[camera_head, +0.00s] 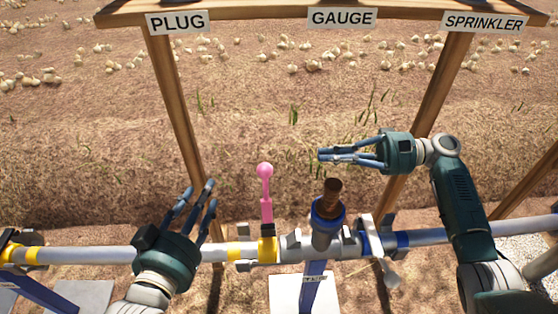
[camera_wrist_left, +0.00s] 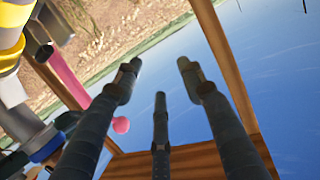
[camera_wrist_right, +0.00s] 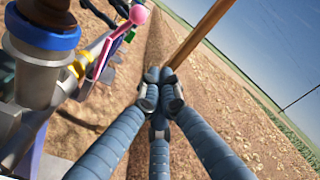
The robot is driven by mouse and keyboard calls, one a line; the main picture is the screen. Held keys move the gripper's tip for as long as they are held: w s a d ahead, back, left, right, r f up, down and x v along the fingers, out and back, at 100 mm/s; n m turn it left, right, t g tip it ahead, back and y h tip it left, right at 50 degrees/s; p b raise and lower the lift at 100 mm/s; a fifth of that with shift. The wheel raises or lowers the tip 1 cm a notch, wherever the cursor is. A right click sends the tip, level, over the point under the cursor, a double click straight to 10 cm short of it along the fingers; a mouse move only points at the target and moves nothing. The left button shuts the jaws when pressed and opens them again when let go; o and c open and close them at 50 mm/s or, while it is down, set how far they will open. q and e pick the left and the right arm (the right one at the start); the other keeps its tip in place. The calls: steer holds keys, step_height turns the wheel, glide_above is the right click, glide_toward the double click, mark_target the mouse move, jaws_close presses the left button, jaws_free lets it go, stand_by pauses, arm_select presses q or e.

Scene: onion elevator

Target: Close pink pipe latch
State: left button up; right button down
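The pink latch (camera_head: 266,190) stands upright on a yellow collar (camera_head: 267,249) of the pipe, its round knob at the top. In the left wrist view the pink latch (camera_wrist_left: 70,82) lies left of the fingers, and in the right wrist view it (camera_wrist_right: 106,52) is at upper left. My left gripper (camera_head: 199,194) is open and empty, left of the latch and a little above the pipe. My right gripper (camera_head: 322,155) has its fingers together with nothing visible between them; it is right of the latch, pointing left, above the brown-topped fitting.
A grey pipe (camera_head: 95,255) runs across the front. A blue-collared fitting with a brown top (camera_head: 331,195) rises right of the latch. A wooden frame (camera_head: 180,110) with PLUG, GAUGE and SPRINKLER signs stands behind. The space between latch and right gripper is clear.

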mark_target(266, 196)
arm_select(q)
step_height(266, 196, up, 8)
steer(key=d+t+h+b, duration=0.1)
steer(key=t, duration=0.2)
steer(key=shift+w+f+t, duration=0.15)
steer(key=shift+w+t, duration=0.05)
steer(key=shift+t, duration=0.2)
arm_select(e)
steer(key=s+a+r, duration=0.1)
steer(key=s+a, duration=0.1)
steer(key=a, duration=0.9)
steer(key=shift+s+r, duration=0.15)
steer(key=shift+s, duration=0.2)
steer(key=shift+a, duration=0.1)
